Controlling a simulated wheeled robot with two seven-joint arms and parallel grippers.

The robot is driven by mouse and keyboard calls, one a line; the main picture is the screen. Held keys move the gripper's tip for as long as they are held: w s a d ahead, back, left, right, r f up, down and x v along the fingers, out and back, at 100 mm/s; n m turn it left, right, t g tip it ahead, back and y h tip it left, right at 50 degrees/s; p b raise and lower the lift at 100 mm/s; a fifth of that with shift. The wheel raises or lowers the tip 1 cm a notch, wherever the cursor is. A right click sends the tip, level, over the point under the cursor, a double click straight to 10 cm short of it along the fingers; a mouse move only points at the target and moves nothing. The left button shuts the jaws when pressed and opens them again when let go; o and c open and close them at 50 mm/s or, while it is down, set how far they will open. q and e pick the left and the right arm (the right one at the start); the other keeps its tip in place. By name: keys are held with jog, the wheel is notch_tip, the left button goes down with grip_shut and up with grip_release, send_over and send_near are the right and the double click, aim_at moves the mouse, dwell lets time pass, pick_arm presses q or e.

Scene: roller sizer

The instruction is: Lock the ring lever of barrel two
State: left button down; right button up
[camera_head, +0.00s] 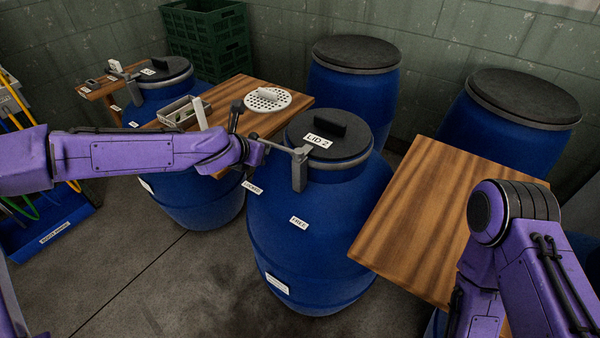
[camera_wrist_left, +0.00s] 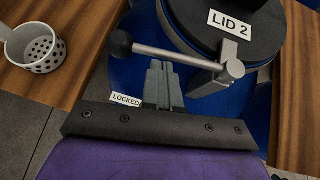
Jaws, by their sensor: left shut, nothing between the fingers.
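Barrel two (camera_head: 315,260) is blue, with a black lid (camera_head: 355,140) marked LID 2. Its grey ring lever (camera_head: 283,147) reaches out to the left from the ring's front clamp. In the left wrist view the lever (camera_wrist_left: 180,57) ends in a black knob (camera_wrist_left: 121,42). A LOCKED label (camera_head: 252,187) and a FREE label (camera_head: 299,222) are on the barrel. My left gripper (camera_wrist_left: 159,66) is shut and empty. Its fingertips are just beside the lever bar, between knob and clamp; I cannot tell whether they touch it. My right gripper is out of view.
Wooden boards flank the barrel; the right one (camera_head: 410,220) is bare. The left one (camera_head: 230,92) bears a white perforated piece (camera_head: 267,99) and a metal tray (camera_head: 183,112). Other blue barrels stand behind and left. Green crates (camera_head: 207,45) stand at the back.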

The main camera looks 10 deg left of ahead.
pick_arm(q)
jog(key=shift+w+r, duration=0.1)
jog(key=shift+w, duration=0.2)
dwell(0.4)
jog(key=s+a+r, duration=0.2)
jog(key=s, duration=0.3)
jog(key=s+a+r, duration=0.2)
jog(key=s, duration=0.4)
jog(key=shift+a+r, duration=0.35)
jog(key=shift+a, duration=0.1)
